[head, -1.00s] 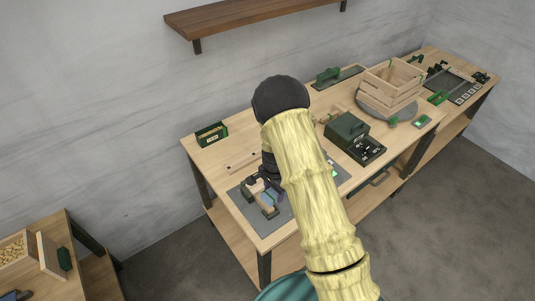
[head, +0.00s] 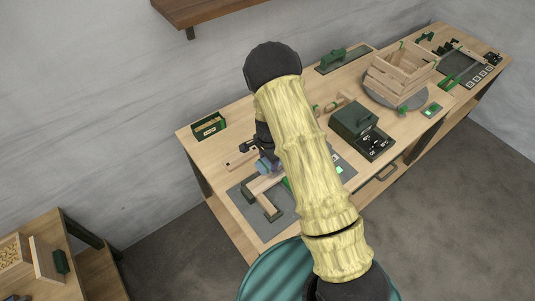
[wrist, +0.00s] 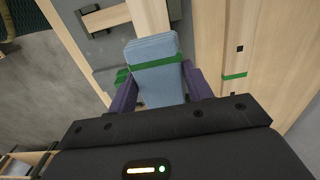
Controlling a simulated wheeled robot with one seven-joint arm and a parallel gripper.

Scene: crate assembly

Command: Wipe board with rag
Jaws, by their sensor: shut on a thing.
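My gripper (wrist: 163,88) is shut on a folded blue rag (wrist: 158,65) with a green band around it. The rag sits between the two dark purple fingers in the wrist view. In the head view the rag (head: 264,167) shows just left of my arm, at the back edge of a grey mat. A pale wooden board (head: 264,186) lies on the mat in front of the rag, partly hidden by my arm. I cannot tell whether the rag touches it.
A green box (head: 209,126) stands at the workbench's back left. A dark green machine (head: 354,119), a slatted crate (head: 400,70) on a round grey plate, and a green-handled tool (head: 333,60) stand to the right. A wooden shelf (head: 205,10) hangs above.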

